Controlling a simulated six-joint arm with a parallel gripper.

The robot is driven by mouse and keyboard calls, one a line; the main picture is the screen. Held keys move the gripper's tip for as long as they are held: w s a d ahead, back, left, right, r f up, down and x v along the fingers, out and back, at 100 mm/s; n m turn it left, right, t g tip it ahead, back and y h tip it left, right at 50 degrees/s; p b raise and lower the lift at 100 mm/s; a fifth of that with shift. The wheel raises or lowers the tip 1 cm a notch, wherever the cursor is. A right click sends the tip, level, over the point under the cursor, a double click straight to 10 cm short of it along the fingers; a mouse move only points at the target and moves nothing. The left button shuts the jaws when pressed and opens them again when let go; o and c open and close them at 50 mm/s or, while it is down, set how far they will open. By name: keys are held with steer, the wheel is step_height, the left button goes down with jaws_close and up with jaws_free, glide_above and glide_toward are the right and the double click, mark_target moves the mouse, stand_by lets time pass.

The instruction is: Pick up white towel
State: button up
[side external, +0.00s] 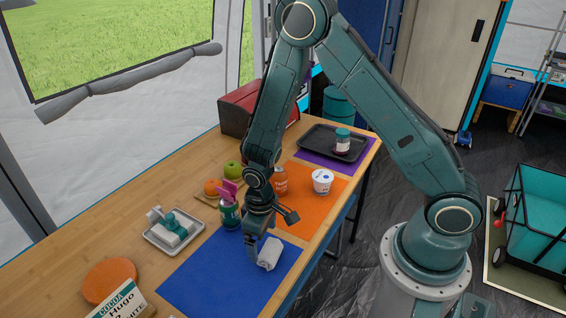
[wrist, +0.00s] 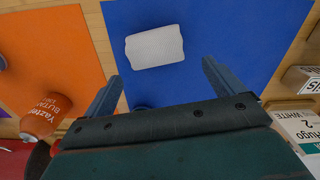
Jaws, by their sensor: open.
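The white towel (side external: 270,253) is a small rolled or folded bundle lying on the blue mat (side external: 215,283), near the mat's right side in the side view. In the wrist view the towel (wrist: 155,47) lies whole and uncovered on the blue mat (wrist: 235,25), beyond my fingertips. My gripper (side external: 254,250) points down just left of the towel in the side view. In the wrist view my gripper (wrist: 163,75) is open and empty, its two fingers apart with the towel ahead of the gap. I cannot tell its exact height over the mat.
A green can (side external: 230,214) with pink items stands close left of my gripper. An orange canister (side external: 280,180) and white cup (side external: 322,181) stand behind. The blue mat's front is clear.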

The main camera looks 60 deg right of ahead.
mark_target(264, 246)
steer(key=shift+d+f, duration=0.2)
steer(key=shift+f, duration=2.3)
steer(key=c, duration=1)
steer(key=shift+c, duration=0.2)
steer(key=shift+r, duration=0.2)
step_height(264, 246, up, 20)
steer(key=shift+f, duration=0.2)
